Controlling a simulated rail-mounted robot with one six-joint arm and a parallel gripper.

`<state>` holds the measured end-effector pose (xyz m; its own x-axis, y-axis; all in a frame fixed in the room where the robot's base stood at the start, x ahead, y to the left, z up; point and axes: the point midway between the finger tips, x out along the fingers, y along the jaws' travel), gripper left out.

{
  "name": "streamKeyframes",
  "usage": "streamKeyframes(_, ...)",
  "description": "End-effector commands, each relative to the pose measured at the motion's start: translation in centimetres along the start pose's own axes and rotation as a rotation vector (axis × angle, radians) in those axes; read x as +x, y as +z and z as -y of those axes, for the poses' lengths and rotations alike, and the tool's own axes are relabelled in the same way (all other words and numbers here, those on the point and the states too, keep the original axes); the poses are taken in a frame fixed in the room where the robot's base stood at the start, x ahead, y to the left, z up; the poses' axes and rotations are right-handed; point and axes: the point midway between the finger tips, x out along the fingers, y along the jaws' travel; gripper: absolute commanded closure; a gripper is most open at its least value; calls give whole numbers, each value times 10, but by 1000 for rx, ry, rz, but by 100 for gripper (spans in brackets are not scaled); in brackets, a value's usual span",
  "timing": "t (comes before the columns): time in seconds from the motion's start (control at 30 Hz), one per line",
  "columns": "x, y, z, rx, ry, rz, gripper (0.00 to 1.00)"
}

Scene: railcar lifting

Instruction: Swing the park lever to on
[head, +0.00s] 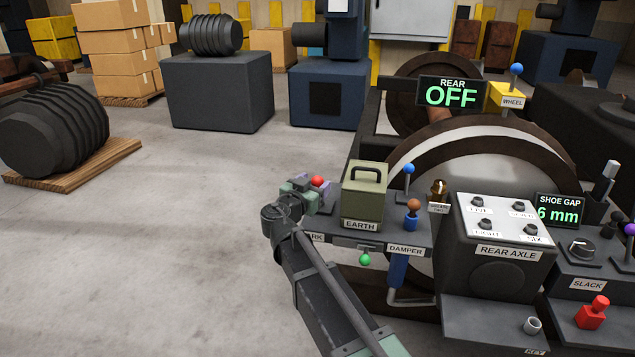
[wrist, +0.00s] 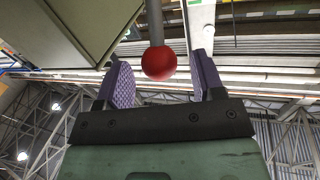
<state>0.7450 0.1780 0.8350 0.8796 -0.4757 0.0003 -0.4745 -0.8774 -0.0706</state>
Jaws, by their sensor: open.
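The park lever has a red ball knob (head: 317,181) and stands at the left end of the panel, beside the green EARTH box (head: 364,192). Its label (head: 317,238) is partly hidden, with "ARK" readable. My gripper (head: 313,188) is at the knob, and its body and my arm hide much of the lever. In the wrist view the red knob (wrist: 158,63) on its grey rod is between the two purple-padded fingers of my gripper (wrist: 161,80). The fingers are open, with a gap on both sides of the knob.
The EARTH box (wrist: 75,30) is close by on the left in the wrist view. A blue-knobbed lever (head: 408,170), the DAMPER lever (head: 413,207) and the REAR AXLE box (head: 495,245) are to the right. A screen (head: 451,93) reads REAR OFF.

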Motion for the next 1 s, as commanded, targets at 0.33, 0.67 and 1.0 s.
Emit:
streamKeyframes(0.33, 21, 0, 0, 0, 0, 0, 38)
streamKeyframes(0.67, 21, 0, 0, -1, 0, 0, 78)
streamKeyframes(1.0, 23, -1, -2, -2, 4, 5, 100)
